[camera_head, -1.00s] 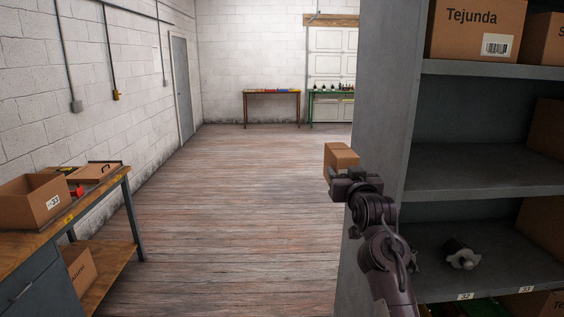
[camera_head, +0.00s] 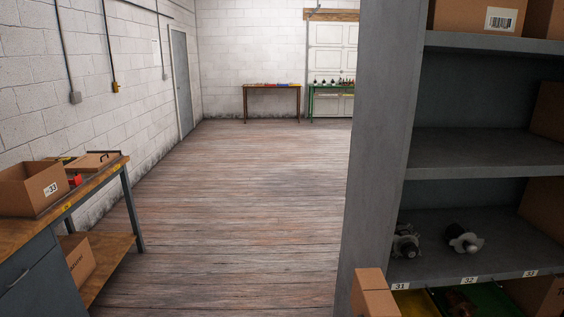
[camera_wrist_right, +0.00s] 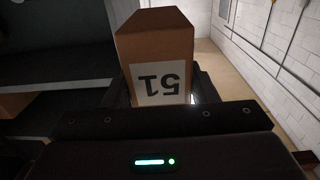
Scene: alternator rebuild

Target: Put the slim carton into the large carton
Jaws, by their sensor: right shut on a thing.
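The slim carton (camera_head: 371,292) is a small brown box at the bottom of the head view, in front of the shelf unit's side. My left gripper is not in view.
The grey shelf unit (camera_head: 378,150) stands close on the right, with metal parts (camera_head: 463,238) on a shelf. The wooden workbench (camera_head: 95,180) holds a tray and a red item. Another carton (camera_head: 77,258) lies on its lower shelf. The floor (camera_head: 230,200) between is clear.

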